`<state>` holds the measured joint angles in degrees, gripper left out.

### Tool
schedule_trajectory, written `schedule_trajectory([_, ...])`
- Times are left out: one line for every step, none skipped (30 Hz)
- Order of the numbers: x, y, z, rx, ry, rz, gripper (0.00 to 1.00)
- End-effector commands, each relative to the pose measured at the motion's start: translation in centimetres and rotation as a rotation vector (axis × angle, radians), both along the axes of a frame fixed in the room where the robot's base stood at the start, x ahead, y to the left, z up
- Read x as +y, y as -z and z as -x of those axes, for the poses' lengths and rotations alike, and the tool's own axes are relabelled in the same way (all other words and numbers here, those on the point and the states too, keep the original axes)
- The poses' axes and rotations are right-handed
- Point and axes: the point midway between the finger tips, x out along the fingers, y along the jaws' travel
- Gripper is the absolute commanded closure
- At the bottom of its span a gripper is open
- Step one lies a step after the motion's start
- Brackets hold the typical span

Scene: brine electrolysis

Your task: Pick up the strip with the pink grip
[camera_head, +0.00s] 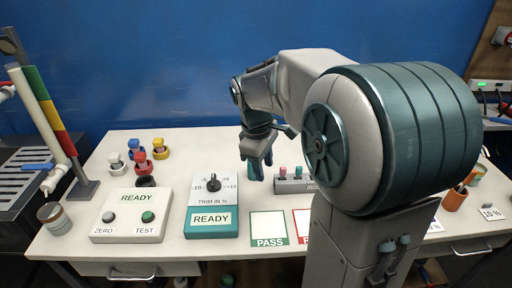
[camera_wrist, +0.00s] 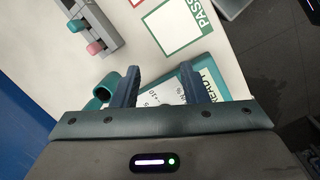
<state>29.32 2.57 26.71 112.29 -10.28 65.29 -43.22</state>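A grey rack (camera_head: 296,186) stands on the white table, just right of my gripper in the head view. A strip with a pink grip (camera_head: 283,171) stands in its left end, and one with a teal grip (camera_head: 299,171) stands beside it. In the wrist view the pink grip (camera_wrist: 95,47) and the teal grip (camera_wrist: 76,25) are at the upper left, beyond the fingers. My gripper (camera_head: 262,166) points down between the trim box and the rack. In the wrist view my gripper (camera_wrist: 158,85) has its fingers apart with nothing held between them.
The trim box (camera_head: 211,222) with a black knob lies left of my gripper. The PASS card (camera_head: 269,229) lies in front of the rack. A READY box (camera_head: 130,215), coloured bottles and a striped post stand further left. My arm hides much of the right side.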

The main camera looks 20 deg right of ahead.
Motion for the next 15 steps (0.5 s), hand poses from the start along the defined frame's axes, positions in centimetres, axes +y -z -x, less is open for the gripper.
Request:
schedule_trajectory([-1.4,0.2,-1.8,0.023,-0.062,-0.015,0.6])
schedule_trajectory([-2.0,0.1,-2.7,0.034,-0.109,-0.023,0.6])
schedule_trajectory([-3.0,0.1,-3.8,0.046,-0.168,-0.035,0.6])
schedule_trajectory([-3.7,0.0,-4.6,0.052,-0.209,-0.047,0.6])
schedule_trajectory([-4.4,0.0,-5.3,0.056,-0.249,-0.058,0.6])
schedule_trajectory([-5.4,-0.1,-6.1,0.059,-0.296,-0.072,0.6])
schedule_trajectory([-6.1,-0.2,-6.7,0.059,-0.329,-0.083,0.6])
schedule_trajectory([-6.8,-0.3,-7.2,0.058,-0.36,-0.092,0.6])
schedule_trajectory([-7.7,-0.5,-7.7,0.056,-0.393,-0.105,0.6])
schedule_trajectory([-8.2,-0.5,-8.0,0.053,-0.416,-0.112,0.6])
schedule_trajectory([-8.7,-0.6,-8.3,0.049,-0.437,-0.119,0.6])
schedule_trajectory([-9.3,-0.7,-8.6,0.047,-0.458,-0.126,0.6])
schedule_trajectory([-9.7,-0.8,-8.8,0.044,-0.472,-0.13,0.6])
schedule_trajectory([-9.9,-0.8,-8.9,0.043,-0.484,-0.134,0.6])
schedule_trajectory([-10.2,-0.8,-9.0,0.041,-0.493,-0.138,0.6])
